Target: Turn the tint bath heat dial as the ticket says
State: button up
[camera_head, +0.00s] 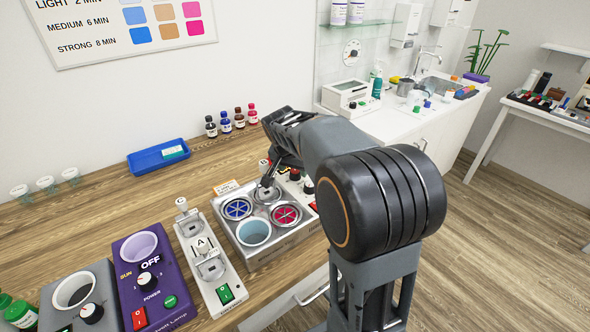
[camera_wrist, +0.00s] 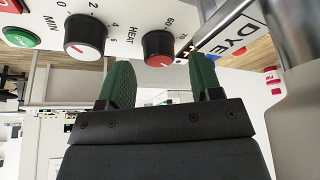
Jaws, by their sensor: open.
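The tint bath (camera_head: 283,238) is a metal-rimmed unit with several round wells, some blue and red, on the wooden counter. Its panel shows in the wrist view. The heat dial (camera_wrist: 158,46) is a black knob with a red mark, beside "HEAT" and the numbers 60 and 70. My gripper (camera_wrist: 163,78) is open and empty; its two green finger pads are just below the dial in the wrist view, apparently apart from it. In the head view my arm partly hides the panel. A small card with a green stripe (camera_head: 174,152) lies in the blue tray, unreadable; whether it is the ticket I cannot tell.
A second knob (camera_wrist: 86,36) with numbers from 0 and a green button (camera_wrist: 19,36) sit left of the heat dial. A lens holder (camera_head: 219,270) and purple lamp unit (camera_head: 159,287) stand left of the bath. Small bottles (camera_head: 225,122) and the blue tray (camera_head: 141,164) are behind.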

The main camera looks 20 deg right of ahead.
jog(key=v, duration=1.2)
jog(key=shift+d+r+p, duration=0.1)
jog(key=shift+p, duration=0.2)
jog(key=w+d+n+g+y+p, duration=0.35)
jog(key=d+n+p, duration=0.25)
jog(key=n+p, duration=0.55)
jog(key=f+n, duration=0.3)
jog(key=f, duration=0.1)
jog(key=a+f+n, duration=0.1)
jog(key=f+n, duration=0.2)
jog(key=f, duration=0.1)
jog(key=f+n+p, duration=0.1)
jog(key=f+n, duration=0.3)
jog(key=f, duration=0.1)
jog(key=shift+w+a, duration=0.2)
jog(key=shift+a, duration=0.15)
